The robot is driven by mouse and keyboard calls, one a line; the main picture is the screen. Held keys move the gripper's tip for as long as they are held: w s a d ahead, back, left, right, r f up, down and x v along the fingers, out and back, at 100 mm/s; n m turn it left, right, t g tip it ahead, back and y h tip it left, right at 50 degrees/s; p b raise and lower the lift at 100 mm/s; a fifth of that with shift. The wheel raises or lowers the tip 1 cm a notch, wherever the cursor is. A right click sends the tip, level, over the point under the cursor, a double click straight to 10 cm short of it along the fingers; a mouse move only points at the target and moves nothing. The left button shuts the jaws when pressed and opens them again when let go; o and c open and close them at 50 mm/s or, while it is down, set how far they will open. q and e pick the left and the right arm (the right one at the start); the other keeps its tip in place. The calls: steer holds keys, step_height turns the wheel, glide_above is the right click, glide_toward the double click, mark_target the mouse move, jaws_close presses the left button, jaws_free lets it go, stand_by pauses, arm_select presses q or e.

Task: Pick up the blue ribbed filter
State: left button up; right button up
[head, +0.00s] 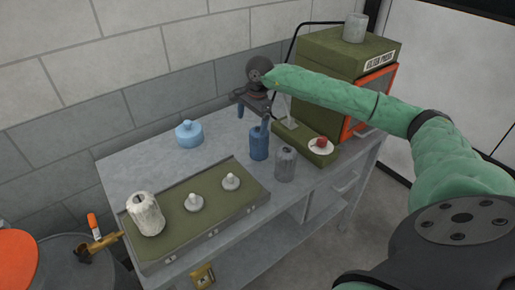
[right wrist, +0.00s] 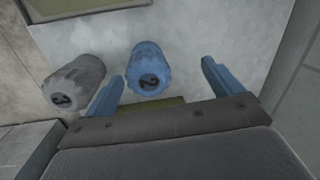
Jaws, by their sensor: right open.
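The blue ribbed filter (head: 259,146) stands upright on the grey bench, left of and behind a grey ribbed filter (head: 285,165). My right gripper (head: 252,118) is open above and behind the blue filter, with its blue fingers pointing down. In the right wrist view, the blue filter (right wrist: 148,65) lies between the lines of the two open fingers (right wrist: 162,72), nearer the left one. No grip on it shows. The grey filter (right wrist: 76,82) stands outside the left finger, close to it. My left gripper is not in view.
A green tray (head: 221,207) at the front left holds a white ribbed filter (head: 146,214) and two pale posts. A light blue jar (head: 189,134) stands behind it. A green block with a red knob (head: 321,142) and a green press (head: 345,60) stand to the right.

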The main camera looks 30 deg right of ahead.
mark_target(258, 130)
steer(key=shift+s+d+n+g+h, duration=0.3)
steer(key=shift+s+d+g, duration=0.1)
steer(key=shift+s, duration=0.2)
steer(key=shift+s+d+n+g+h, duration=0.2)
steer(key=shift+s+d+n+g, duration=0.15)
steer(key=shift+s, duration=0.2)
steer(key=shift+d+f, duration=0.1)
steer(key=shift+w+f+n, duration=0.1)
steer(key=shift+f+n, duration=0.05)
steer(key=shift+n, duration=0.1)
steer(key=shift+f+p, duration=0.7)
steer(key=shift+f, duration=0.45)
steer(key=f+p, duration=0.2)
steer(key=f, duration=0.1)
steer(key=f+p, duration=0.1)
steer(key=shift+w+d+f+p, duration=0.1)
steer(key=shift+w+f+p, duration=0.1)
steer(key=shift+w+p, duration=0.2)
steer(key=shift+f, duration=0.4)
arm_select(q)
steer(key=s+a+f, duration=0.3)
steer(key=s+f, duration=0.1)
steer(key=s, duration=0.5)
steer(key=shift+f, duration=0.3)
arm_select(e)
steer(key=c, duration=1.5)
steer(key=shift+r, duration=0.1)
